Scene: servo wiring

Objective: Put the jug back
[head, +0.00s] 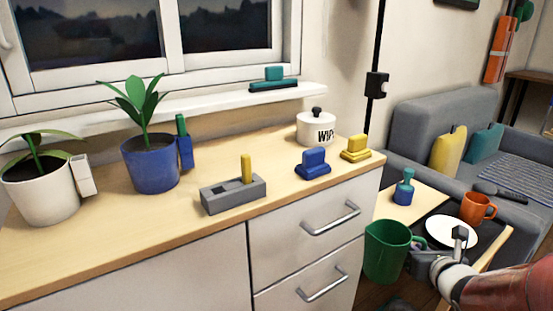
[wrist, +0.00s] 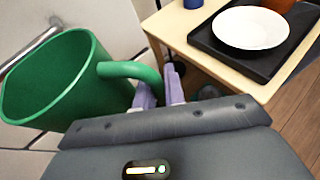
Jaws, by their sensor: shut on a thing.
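The green jug (head: 386,252) hangs in the air in front of the cabinet's right end, with its open top up. It also shows large at the left of the wrist view (wrist: 52,85), slightly tilted in that picture. My gripper (head: 418,259) is at the jug's right side. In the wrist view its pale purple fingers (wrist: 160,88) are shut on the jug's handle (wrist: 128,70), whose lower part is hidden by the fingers. The jug's inside looks empty where I can see it.
The wooden counter (head: 112,232) holds a white-potted plant (head: 40,190), a blue-potted plant (head: 150,163), a grey block with a yellow lever (head: 233,195), and a white lidded pot (head: 316,129). A low table (wrist: 174,32) bears a dark tray (wrist: 208,40) with a white plate (wrist: 252,28).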

